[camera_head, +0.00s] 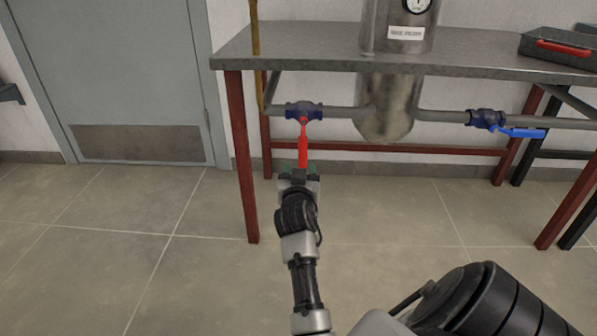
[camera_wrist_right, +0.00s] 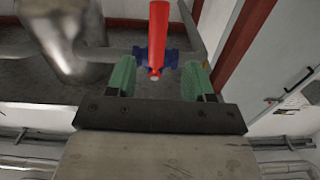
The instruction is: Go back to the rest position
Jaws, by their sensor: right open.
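My right gripper (camera_head: 298,169) is just below the red valve handle (camera_head: 304,143), which hangs down from a blue valve body (camera_head: 304,111) under the table. In the right wrist view, the green-padded fingers (camera_wrist_right: 158,82) of my right gripper are apart. The red handle (camera_wrist_right: 160,35) shows between and beyond them, with the blue valve behind it. Whether the fingers touch the handle cannot be told, but they are not closed on it. My left gripper is not in view.
A grey metal table (camera_head: 300,62) with red legs holds a steel vessel (camera_head: 390,100) with pipes. A second valve with a blue lever (camera_head: 522,132) is on the right. A tray (camera_head: 562,46) lies on the table. Open floor (camera_head: 110,235) stretches left toward a grey door (camera_head: 115,70).

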